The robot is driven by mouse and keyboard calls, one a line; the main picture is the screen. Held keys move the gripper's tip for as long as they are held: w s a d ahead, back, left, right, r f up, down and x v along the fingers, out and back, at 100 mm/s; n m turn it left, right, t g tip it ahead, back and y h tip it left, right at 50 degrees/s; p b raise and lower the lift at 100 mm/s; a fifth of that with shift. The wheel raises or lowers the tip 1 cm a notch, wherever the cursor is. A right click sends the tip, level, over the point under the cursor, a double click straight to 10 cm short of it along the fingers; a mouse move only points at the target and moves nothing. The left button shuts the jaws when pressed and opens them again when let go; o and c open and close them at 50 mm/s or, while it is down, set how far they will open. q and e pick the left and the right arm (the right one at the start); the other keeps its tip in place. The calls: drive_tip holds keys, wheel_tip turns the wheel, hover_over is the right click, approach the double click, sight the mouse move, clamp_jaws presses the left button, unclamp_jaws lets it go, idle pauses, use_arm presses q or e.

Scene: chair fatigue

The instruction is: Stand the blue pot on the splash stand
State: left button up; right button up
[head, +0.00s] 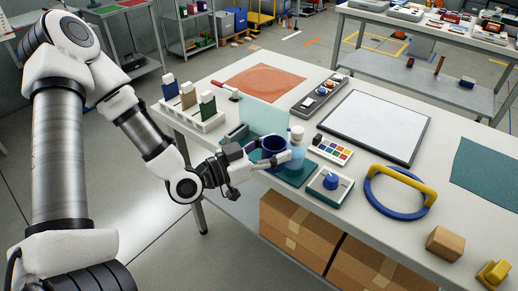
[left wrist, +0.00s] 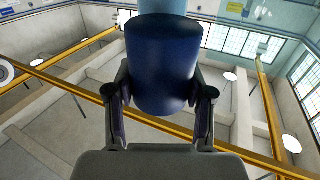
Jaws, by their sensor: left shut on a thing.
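The blue pot (head: 273,146) is upright in my left gripper (head: 270,158), whose fingers are shut around its sides. In the left wrist view the blue pot (left wrist: 162,62) fills the space between the two fingers of the left gripper (left wrist: 161,88). The splash stand shows a pale translucent panel (head: 262,114) behind the pot and a teal base (head: 299,176) under and right of it. The gripper hides part of the base, so I cannot tell whether the pot touches it. My right gripper is in neither view.
A clear bluish bottle (head: 297,148) with a pale cap stands close right of the pot. A whiteboard (head: 375,125) lies behind.

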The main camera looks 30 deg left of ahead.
use_arm(q)
drive_tip(key=w+a, duration=0.2)
drive_tip(key=w+a+p, duration=0.1)
drive_tip(key=w+a, duration=0.1)
drive_tip(key=a, duration=0.1)
drive_tip(key=w+a, duration=0.1)
drive_tip(key=a, duration=0.1)
drive_tip(key=shift+w+a+f, duration=0.15)
drive_tip(key=shift+w+f, duration=0.1)
drive_tip(key=shift+w, duration=0.15)
wheel_tip(320, 180, down, 3)
drive_tip(key=shift+w+a+f+b, duration=0.1)
drive_tip(key=shift+w+f+b, duration=0.1)
drive_tip(key=shift+b, duration=0.1)
drive_tip(key=shift+f, duration=0.2)
drive_tip(key=o, duration=1.2)
drive_tip(key=shift+f, duration=0.1)
